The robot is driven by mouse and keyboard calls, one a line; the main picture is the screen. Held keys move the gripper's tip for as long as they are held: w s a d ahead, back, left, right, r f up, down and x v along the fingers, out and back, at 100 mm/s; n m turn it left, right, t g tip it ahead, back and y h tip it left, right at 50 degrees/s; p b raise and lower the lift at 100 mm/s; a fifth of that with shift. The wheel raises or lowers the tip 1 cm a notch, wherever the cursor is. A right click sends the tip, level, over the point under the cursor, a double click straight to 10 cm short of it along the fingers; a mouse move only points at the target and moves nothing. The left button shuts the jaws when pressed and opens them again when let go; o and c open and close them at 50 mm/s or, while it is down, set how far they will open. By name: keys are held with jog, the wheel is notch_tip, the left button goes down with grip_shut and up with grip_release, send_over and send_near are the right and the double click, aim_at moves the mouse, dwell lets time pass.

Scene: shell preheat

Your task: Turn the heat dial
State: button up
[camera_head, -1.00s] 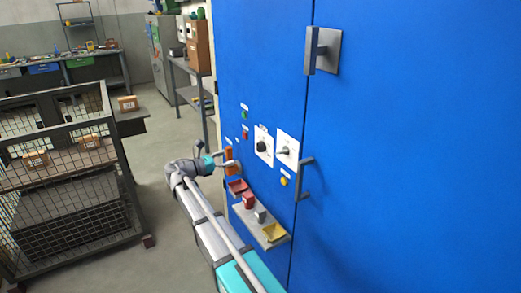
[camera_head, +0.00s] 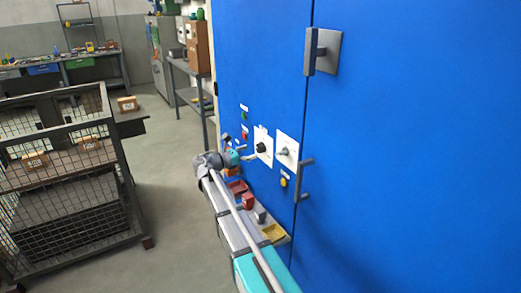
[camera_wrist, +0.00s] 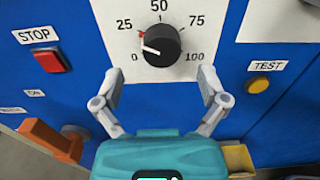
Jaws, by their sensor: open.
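The heat dial (camera_wrist: 160,45) is a black knob with a white pointer on a white plate marked 0, 25, 50, 75 and 100. Its pointer lies between 0 and 25, close to 0, and a red mark sits near 25. The dial also shows on the blue cabinet in the head view (camera_head: 262,147). My gripper (camera_wrist: 160,92) is open and empty, its fingers spread on either side below the dial. In the head view my gripper (camera_head: 250,157) is just left of the dial plate. I cannot tell whether it touches the panel.
A red STOP button (camera_wrist: 51,61) is left of the dial and a yellow TEST button (camera_wrist: 258,84) right. An orange handle (camera_wrist: 48,139) is lower left. A shelf with red and yellow trays (camera_head: 273,232) juts out below. A door handle (camera_head: 305,180) is to the right.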

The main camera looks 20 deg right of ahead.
aim_at(257, 149)
jog(key=shift+w+d, duration=0.2)
jog(key=shift+d, duration=0.8)
jog(key=shift+w+d, duration=0.15)
jog(key=shift+d, duration=0.85)
jog(key=c, duration=1.2)
jog(key=shift+o, duration=0.2)
jog(key=shift+w+m, duration=0.1)
jog(key=shift+m, duration=0.2)
jog(key=o, duration=1.1)
jog(key=shift+o, duration=0.3)
jog(key=shift+a, duration=0.1)
